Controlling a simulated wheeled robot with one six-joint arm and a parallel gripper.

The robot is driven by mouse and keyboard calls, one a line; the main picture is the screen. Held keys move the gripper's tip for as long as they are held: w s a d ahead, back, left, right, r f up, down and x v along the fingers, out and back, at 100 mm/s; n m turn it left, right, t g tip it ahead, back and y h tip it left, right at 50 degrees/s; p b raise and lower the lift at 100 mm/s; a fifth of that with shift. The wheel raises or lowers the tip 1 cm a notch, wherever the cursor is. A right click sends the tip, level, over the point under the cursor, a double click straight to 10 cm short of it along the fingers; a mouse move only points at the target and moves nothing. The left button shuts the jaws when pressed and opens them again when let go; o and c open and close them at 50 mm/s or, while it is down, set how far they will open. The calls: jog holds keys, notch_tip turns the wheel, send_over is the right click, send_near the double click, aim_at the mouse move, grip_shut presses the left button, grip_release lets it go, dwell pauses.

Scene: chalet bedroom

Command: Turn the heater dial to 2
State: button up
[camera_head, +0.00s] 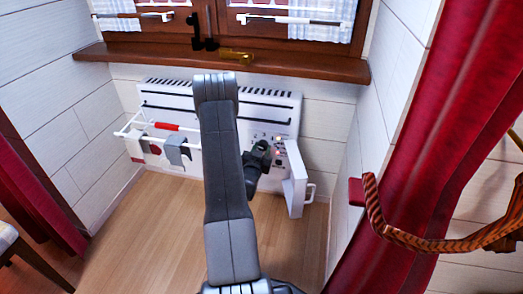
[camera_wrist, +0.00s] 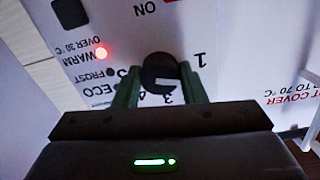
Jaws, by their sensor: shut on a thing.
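The white heater (camera_head: 270,103) stands against the wall under the window. Its dial (camera_wrist: 160,72) is a round black knob in the middle of the wrist view. The printed panel appears upside down there, with ON, WARM, FROST, ECO and the numbers 1, 3, 4 and 5 readable. No 2 can be made out; my right finger covers the panel between 1 and 3. My gripper (camera_wrist: 160,86) is shut on the dial, one green finger on each side. In the head view my gripper (camera_head: 259,158) is at the heater's right end. The dial's pointer setting is unclear.
A red light (camera_wrist: 101,53) glows beside WARM. An open white flap (camera_head: 294,180) stands out right of my gripper. A drying rack (camera_head: 140,124) with cloths hangs at the heater's left. Red curtains frame the scene; the wooden floor (camera_head: 165,230) is clear.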

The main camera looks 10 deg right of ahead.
jog(key=m, duration=0.5)
jog(key=shift+m, duration=0.3)
dwell(0.4)
jog(key=o, duration=1)
jog(key=p+v, duration=0.3)
jog(key=v, duration=1.1)
jog(key=shift+r, duration=0.1)
jog(key=b+x, duration=0.3)
jog(key=x, duration=1.1)
jog(key=shift+w, duration=0.1)
